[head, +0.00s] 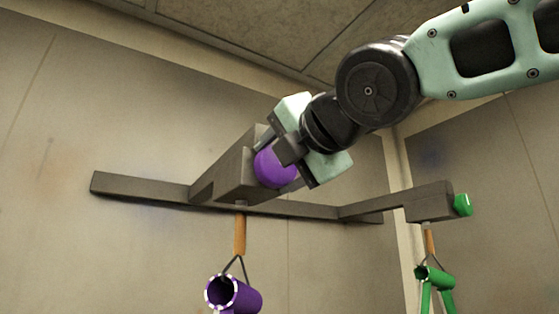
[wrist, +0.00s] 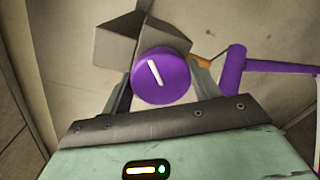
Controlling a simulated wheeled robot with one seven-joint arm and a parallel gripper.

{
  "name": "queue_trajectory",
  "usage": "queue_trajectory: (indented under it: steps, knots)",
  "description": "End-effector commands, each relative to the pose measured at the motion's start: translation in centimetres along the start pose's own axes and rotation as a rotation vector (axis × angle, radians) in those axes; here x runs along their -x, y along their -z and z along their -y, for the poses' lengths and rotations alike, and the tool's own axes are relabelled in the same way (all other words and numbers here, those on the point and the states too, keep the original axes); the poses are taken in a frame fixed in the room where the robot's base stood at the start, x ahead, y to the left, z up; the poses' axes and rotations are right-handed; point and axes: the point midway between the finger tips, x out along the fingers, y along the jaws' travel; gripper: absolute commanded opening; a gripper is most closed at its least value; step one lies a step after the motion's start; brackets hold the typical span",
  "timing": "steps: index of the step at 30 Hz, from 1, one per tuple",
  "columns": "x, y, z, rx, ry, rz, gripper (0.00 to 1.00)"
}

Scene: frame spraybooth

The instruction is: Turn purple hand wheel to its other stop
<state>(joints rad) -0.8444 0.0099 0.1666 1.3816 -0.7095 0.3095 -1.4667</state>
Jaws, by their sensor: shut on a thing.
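The purple hand wheel (head: 272,168) is a round knob on the end of a grey block (head: 238,166) fixed to the wall rail. In the wrist view the wheel (wrist: 161,78) faces the camera, with a white line on its face tilted from upper left to lower right. My gripper (wrist: 163,84) has one finger on each side of the wheel and is shut on it. In the head view my gripper (head: 286,155) reaches the wheel from the upper right and hides part of it.
A purple tube frame (head: 234,294) hangs from an orange rod (head: 240,235) below the block. At right, a green knob (head: 462,205) sits on another rail arm, with a green frame (head: 436,277) hanging below. A grey rail (head: 140,187) runs along the wall.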

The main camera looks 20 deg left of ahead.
Motion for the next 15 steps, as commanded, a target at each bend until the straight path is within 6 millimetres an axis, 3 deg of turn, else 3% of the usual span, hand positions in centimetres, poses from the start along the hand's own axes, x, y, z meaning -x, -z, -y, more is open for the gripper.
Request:
queue_trajectory:
  steps: [15]
  knots:
    - [-0.03,-0.17,0.2,-0.492,0.008,-0.036,0.38]
